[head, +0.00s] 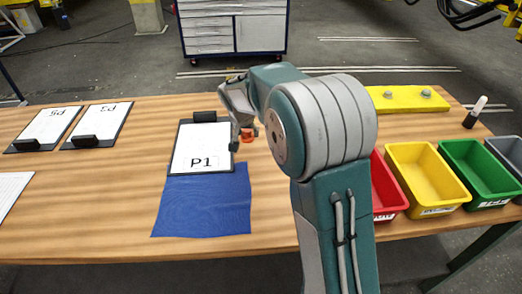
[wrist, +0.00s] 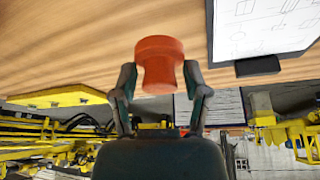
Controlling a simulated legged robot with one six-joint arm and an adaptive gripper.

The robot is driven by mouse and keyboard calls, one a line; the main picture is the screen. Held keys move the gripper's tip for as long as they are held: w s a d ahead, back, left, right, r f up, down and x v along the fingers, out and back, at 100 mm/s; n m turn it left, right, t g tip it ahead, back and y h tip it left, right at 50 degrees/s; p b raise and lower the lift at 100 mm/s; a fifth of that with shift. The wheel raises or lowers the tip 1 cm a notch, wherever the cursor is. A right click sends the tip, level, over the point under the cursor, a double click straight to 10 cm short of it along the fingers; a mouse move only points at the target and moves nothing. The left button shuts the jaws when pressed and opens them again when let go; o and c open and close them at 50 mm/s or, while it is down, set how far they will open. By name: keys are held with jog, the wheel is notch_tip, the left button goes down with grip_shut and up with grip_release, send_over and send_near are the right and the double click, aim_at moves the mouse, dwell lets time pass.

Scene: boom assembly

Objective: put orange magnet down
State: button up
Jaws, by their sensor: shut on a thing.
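My gripper (head: 241,137) is over the wooden table, just right of the P1 clipboard (head: 201,148). It is shut on the orange magnet (head: 248,134), which is small and partly hidden in the head view. In the wrist view the magnet (wrist: 158,62) is a spool-shaped orange piece between the two fingers of my gripper (wrist: 160,85). I cannot tell whether the magnet touches the table. The clipboard with its drawing shows in the upper right of the wrist view (wrist: 262,25).
A blue cloth (head: 203,205) lies in front of P1. Clipboards P5 (head: 47,128) and P3 (head: 97,126) lie at the left. Red (head: 386,190), yellow (head: 425,178) and green (head: 480,172) bins stand at the right, before a yellow plate (head: 405,99) and a marker-like object (head: 475,112).

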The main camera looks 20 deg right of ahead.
send_over(265, 157)
jog(key=f, duration=0.5)
jog(key=shift+w+a, duration=0.1)
jog(key=shift+a, duration=0.3)
jog(key=shift+d+f, duration=0.2)
jog(key=shift+f, duration=0.3)
jog(key=shift+d+f, duration=0.2)
jog(key=shift+f, duration=1.45)
jog(key=o, duration=1.1)
